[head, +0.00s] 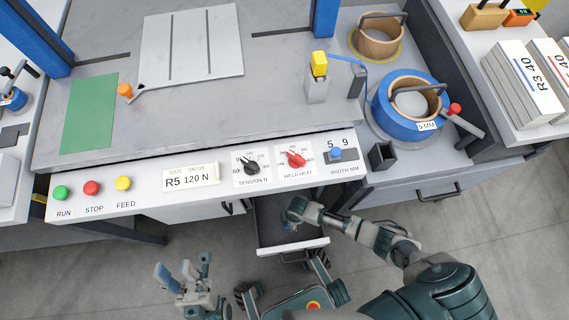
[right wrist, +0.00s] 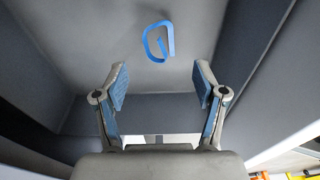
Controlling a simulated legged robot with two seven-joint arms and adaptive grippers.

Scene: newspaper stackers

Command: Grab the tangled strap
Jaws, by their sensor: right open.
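A blue strap (right wrist: 158,41) lies curled in a loose loop on the grey floor of an open drawer (head: 264,222). In the right wrist view it is ahead of my right gripper (right wrist: 160,85), roughly centred between the fingers and beyond their tips, not touched. My right gripper is open and empty, with the two fingers spread. In the head view my right arm reaches down into the drawer, and I cannot clearly make out the strap there. My left gripper (head: 182,275) is open and empty, low in front of the machine.
The drawer walls (right wrist: 257,75) rise close around my right gripper. The control panel (head: 205,178), with knobs and coloured buttons, overhangs the drawer. A blue strap reel (head: 381,118) stands at the right of the machine. Newspaper stacks (head: 523,85) lie at the far right.

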